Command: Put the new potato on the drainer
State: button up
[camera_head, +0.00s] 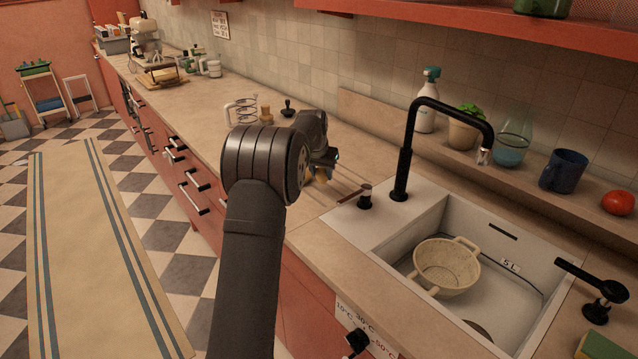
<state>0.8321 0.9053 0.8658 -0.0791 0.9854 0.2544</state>
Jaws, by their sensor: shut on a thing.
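My gripper (326,162) is low over the counter, left of the sink, and is partly hidden by my own wrist. It is shut on a small yellowish thing, which looks like the new potato (320,176); only a little of it shows. The drainer, a cream colander with two handles (447,267), stands in the sink basin, to the right of and below my gripper. Its visible inside looks empty.
A black lever (590,279) is at the right. A bottle, plant, glass vase, blue mug (564,171) and tomato line the ledge behind.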

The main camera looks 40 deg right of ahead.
aim_at(318, 192)
jog(key=shift+w+a+f, duration=0.1)
jog(key=shift+w+f, duration=0.25)
jog(key=shift+w, duration=0.15)
jog(key=shift+f, duration=1.9)
jog(key=shift+f, duration=0.2)
jog(key=o, duration=1)
jog(key=v, duration=1.2)
jog(key=shift+r, duration=0.15)
